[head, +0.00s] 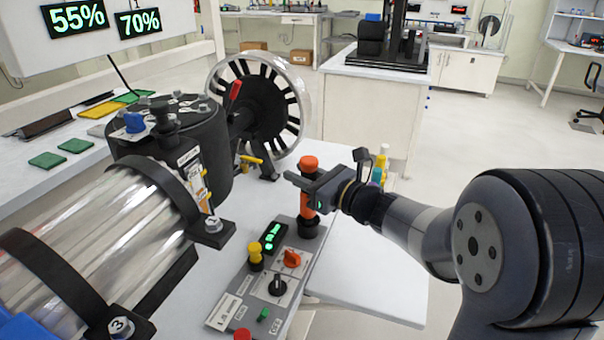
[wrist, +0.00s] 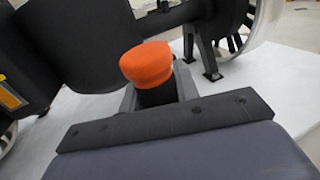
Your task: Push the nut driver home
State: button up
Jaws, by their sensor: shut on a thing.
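The nut driver (head: 308,199) has an orange cap and an orange and black body. It stands upright at the far end of the grey control panel, with its lower end at a black round holder (head: 306,228). My gripper (head: 310,185) reaches in from the right and is shut on the driver's upper body, below the cap. In the wrist view the orange cap of the nut driver (wrist: 147,64) rises above the jaws. The jaws hide part of the body, and I cannot tell how deep its lower end sits.
A spoked wheel (head: 262,108) is behind. Small bottles (head: 380,166) stand behind my gripper.

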jog(key=shift+f+b, duration=0.45)
jog(key=shift+f, duration=0.05)
dwell(0.4)
jog(key=o, duration=1.1)
jog(key=shift+f, duration=0.1)
jog(key=shift+o, duration=0.2)
jog(key=p+v, duration=0.1)
jog(key=v, duration=1)
jog(key=shift+a, duration=0.1)
jog(key=x, duration=1)
jog(key=shift+w+a+r, duration=0.3)
jog(key=shift+r, duration=0.05)
jog(key=shift+s+b, duration=0.1)
jog(key=shift+b, duration=0.2)
